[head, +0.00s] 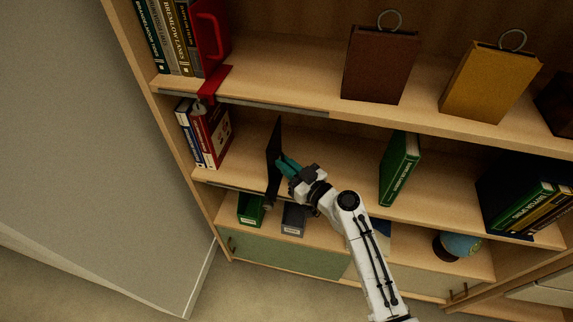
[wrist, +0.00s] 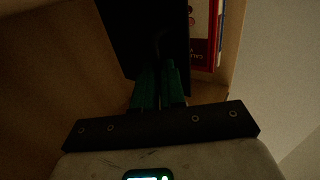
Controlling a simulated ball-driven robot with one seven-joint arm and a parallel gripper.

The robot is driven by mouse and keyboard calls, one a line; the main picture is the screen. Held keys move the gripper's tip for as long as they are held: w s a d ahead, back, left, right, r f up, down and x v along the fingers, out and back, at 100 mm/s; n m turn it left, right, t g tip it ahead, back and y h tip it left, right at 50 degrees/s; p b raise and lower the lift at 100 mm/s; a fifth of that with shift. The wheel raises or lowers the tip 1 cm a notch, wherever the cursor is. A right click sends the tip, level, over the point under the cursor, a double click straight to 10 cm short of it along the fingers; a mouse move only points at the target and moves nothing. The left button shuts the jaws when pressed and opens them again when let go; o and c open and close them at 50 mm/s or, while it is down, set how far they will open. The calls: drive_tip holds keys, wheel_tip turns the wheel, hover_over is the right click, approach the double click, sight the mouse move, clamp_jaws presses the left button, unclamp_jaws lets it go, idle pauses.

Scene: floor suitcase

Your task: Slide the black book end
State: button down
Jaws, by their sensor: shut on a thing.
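The black book end (head: 272,158) stands upright on the middle shelf (head: 334,164) in the head view, to the right of a few books and apart from them. My gripper (head: 283,165) reaches in from the right with teal fingers shut on the book end. In the wrist view the book end (wrist: 145,35) is a dark plate ahead of the fingers (wrist: 160,85). The fingertips against it are dark and hard to make out. A red and white book (wrist: 204,30) shows just beyond it on the right.
Red and blue books (head: 212,135) stand at the shelf's left end. A green book (head: 400,168) stands alone to the right, with clear shelf between. A red book end (head: 208,40) and brown and yellow boxes are above. Green and grey holders (head: 250,209) stand below.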

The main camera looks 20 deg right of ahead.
idle(0.5)
drive_tip(key=w+a+b, duration=0.1)
drive_tip(key=w+a, duration=0.2)
drive_tip(key=a, duration=0.1)
drive_tip(key=w+a+b, duration=0.1)
drive_tip(key=w+a, duration=0.2)
drive_tip(key=a, duration=0.2)
drive_tip(key=w+a+b, duration=0.2)
drive_tip(key=w+a, duration=0.1)
drive_tip(key=a, duration=0.1)
drive_tip(key=shift+w+a, duration=0.25)
drive_tip(key=shift+w, duration=0.1)
drive_tip(key=c, duration=1.2)
unclamp_jaws()
drive_tip(key=shift+s+d, duration=0.1)
drive_tip(key=v, duration=1)
drive_tip(key=shift+s+b, duration=0.25)
drive_tip(key=shift+b, duration=0.05)
